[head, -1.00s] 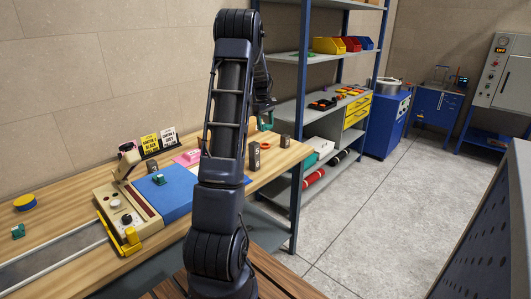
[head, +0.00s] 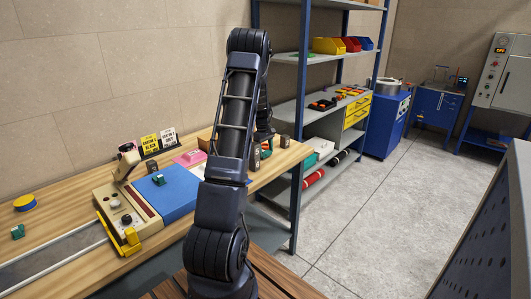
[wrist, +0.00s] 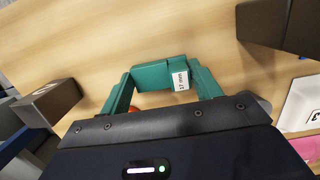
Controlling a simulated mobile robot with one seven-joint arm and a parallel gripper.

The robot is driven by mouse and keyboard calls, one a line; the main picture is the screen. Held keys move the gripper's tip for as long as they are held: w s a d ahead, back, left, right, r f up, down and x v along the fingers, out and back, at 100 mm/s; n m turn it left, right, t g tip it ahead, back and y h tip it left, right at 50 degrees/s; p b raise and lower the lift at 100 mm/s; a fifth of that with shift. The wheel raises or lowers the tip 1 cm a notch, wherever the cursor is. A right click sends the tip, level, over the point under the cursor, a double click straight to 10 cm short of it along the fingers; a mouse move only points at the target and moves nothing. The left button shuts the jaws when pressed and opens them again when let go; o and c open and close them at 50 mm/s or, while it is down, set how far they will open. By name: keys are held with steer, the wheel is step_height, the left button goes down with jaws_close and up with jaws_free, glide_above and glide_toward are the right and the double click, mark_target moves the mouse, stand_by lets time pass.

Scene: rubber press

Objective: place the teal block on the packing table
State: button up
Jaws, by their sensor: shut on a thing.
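My gripper (wrist: 161,82) is shut on a teal block (wrist: 151,77) with a white "17 mm" label, seen in the wrist view. The fingers are also teal, so the block's edges are hard to separate from them. The light wood packing table (wrist: 100,25) lies beneath; whether the block touches it cannot be told. In the head view a teal patch (head: 266,153) shows at my gripper over the right end of the table (head: 290,158), and my arm hides part of it.
In the wrist view, dark blocks stand at left (wrist: 48,103) and upper right (wrist: 270,22).

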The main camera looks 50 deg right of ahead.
steer(key=shift+f, duration=0.45)
steer(key=shift+f, duration=0.1)
steer(key=o, duration=1.1)
